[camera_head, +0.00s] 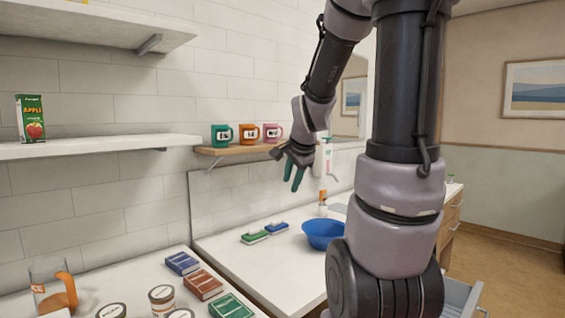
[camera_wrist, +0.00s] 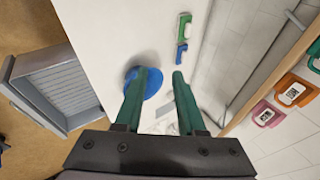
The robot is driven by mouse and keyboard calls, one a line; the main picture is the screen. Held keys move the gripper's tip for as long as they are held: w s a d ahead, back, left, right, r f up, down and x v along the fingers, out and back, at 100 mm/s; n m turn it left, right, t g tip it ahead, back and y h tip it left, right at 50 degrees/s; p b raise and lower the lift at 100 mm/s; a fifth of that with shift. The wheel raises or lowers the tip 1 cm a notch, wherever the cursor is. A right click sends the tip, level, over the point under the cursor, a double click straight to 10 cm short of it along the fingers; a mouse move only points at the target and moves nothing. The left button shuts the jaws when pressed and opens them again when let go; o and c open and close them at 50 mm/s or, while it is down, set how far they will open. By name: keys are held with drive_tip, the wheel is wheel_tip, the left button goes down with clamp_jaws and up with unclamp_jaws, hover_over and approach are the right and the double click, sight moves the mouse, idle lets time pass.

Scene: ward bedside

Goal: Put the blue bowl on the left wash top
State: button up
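The blue bowl (camera_head: 320,236) stands upright on the white wash top (camera_head: 240,273), near its front edge, partly hidden behind my arm in the head view. My gripper (camera_head: 290,185) is in the air above the wash top, up and to the left of the bowl in the picture, fingers pointing down. In the wrist view my gripper (camera_wrist: 159,73) has its two green fingers apart with nothing held between them. The bowl (camera_wrist: 153,83) shows below them there, partly covered by the left finger. The gripper is not touching the bowl.
A shelf (camera_head: 230,149) with several mugs is close to my gripper. An open drawer (camera_wrist: 55,88) juts out at the front. Boxes, tins and a jug crowd the nearer counter (camera_head: 130,286).

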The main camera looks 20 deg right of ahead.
drive_tip(key=s+a+r+n+y, duration=0.1)
drive_tip(key=s+a+r+n, duration=0.3)
drive_tip(key=s, duration=0.4)
drive_tip(key=s+a+r+n+y, duration=0.2)
drive_tip(key=s+a+r+n, duration=0.2)
drive_tip(key=s+a+n, duration=0.2)
drive_tip(key=shift+s+r+n, duration=0.3)
drive_tip(key=shift+s+n, duration=0.6)
drive_tip(key=shift+s, duration=0.2)
